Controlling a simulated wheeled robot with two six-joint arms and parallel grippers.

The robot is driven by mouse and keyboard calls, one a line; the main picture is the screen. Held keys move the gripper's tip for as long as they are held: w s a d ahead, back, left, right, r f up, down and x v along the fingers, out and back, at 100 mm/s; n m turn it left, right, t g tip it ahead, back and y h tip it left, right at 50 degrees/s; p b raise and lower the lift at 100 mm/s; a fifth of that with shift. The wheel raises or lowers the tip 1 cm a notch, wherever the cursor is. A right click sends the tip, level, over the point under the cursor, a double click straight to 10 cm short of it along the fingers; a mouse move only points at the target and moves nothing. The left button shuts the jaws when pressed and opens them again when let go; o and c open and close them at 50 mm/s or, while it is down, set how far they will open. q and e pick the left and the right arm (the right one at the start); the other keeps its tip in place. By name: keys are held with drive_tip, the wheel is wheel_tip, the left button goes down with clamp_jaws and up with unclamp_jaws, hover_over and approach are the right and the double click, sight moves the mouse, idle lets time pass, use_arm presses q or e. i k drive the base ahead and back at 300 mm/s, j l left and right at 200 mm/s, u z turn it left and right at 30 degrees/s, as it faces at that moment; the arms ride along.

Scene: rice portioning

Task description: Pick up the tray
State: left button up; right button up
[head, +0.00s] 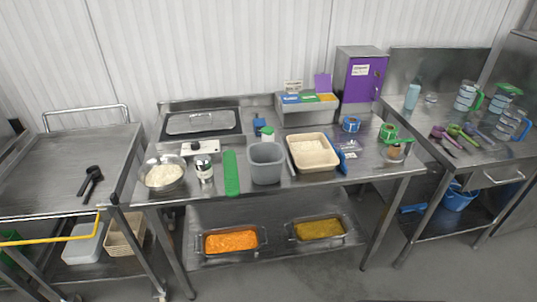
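Two clear trays sit on the lower shelf: one holds orange food (231,241), the other yellow-brown food (320,229). Neither of my grippers shows in the head view.
The middle steel table (210,205) also holds a metal bowl of rice (163,173), a can (204,168), a green board (231,173) and a grey bin (266,163) left of the cream tray. A purple box (362,80) stands behind. The left cart (60,180) is mostly clear.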

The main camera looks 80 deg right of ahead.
sight(311, 153)
drive_tip(key=l+z, duration=0.1)
drive_tip(key=z, duration=3.2)
